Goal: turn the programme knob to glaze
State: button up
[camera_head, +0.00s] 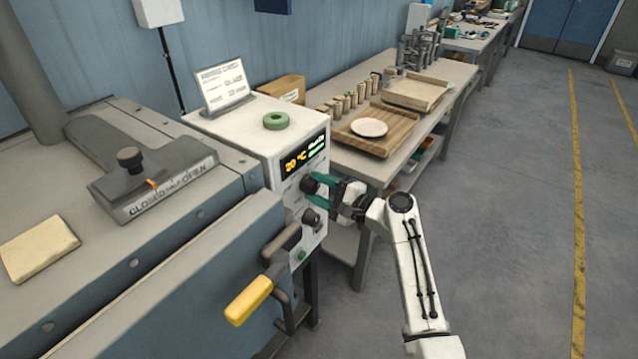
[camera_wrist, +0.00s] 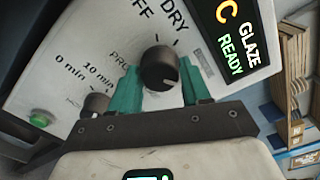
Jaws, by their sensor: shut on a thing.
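The dark round programme knob (camera_wrist: 160,68) sits on the white control panel (camera_head: 284,184), with OFF and DRY printed above it in the wrist view and a partly hidden "PRO" label beside it. My gripper (camera_wrist: 158,76) has its teal fingers on either side of the knob, shut on it. In the head view, my gripper (camera_head: 322,187) reaches the panel from the right. The display (camera_head: 303,154) shows 20 °C in orange; in the wrist view the display (camera_wrist: 236,38) shows GLAZE and READY.
A second dark knob (camera_wrist: 95,103) marked 0 min and 10 min is beside my gripper, with a green button (camera_wrist: 40,118) further left. A yellow-ended handle (camera_head: 248,299) juts out below the panel. A bench (camera_head: 350,83) with boards and a plate (camera_head: 369,127) stands behind.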

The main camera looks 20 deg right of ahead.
jog(key=shift+d+f+m, duration=0.1)
jog(key=shift+m, duration=0.4)
jog(key=o, duration=1)
jog(key=shift+o, duration=0.2)
jog(key=v, duration=1)
jog(key=shift+s+d+b, duration=0.2)
jog(key=shift+s+b, duration=0.15)
jog(key=shift+b, duration=0.1)
